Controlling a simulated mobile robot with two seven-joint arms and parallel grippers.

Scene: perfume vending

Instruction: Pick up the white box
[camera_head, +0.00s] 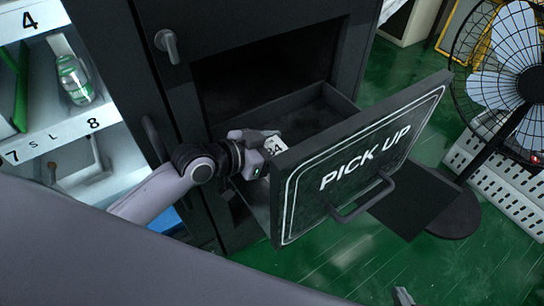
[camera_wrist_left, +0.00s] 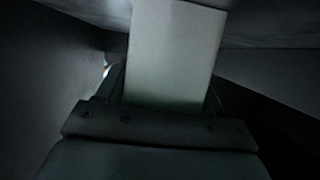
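The white box (camera_head: 275,145) shows only in part inside the pulled-out drawer (camera_head: 355,170), with dark marks on its face. In the left wrist view the white box (camera_wrist_left: 175,50) is a pale upright panel close in front of my gripper. My left gripper (camera_head: 262,138) reaches into the drawer at the box. In the wrist view dark finger parts lie along both sides of the box's lower end. Whether they press on it cannot be told. A small grey tip, apparently of my right gripper (camera_head: 402,297), shows at the bottom edge; its opening is unclear.
The drawer's "PICK UP" front (camera_head: 365,160) with its handle (camera_head: 360,200) stands to the right of my left gripper. Dark drawer walls surround the box. A fan (camera_head: 510,75) stands at the right. Shelves (camera_head: 60,120) with a green bottle are at the left.

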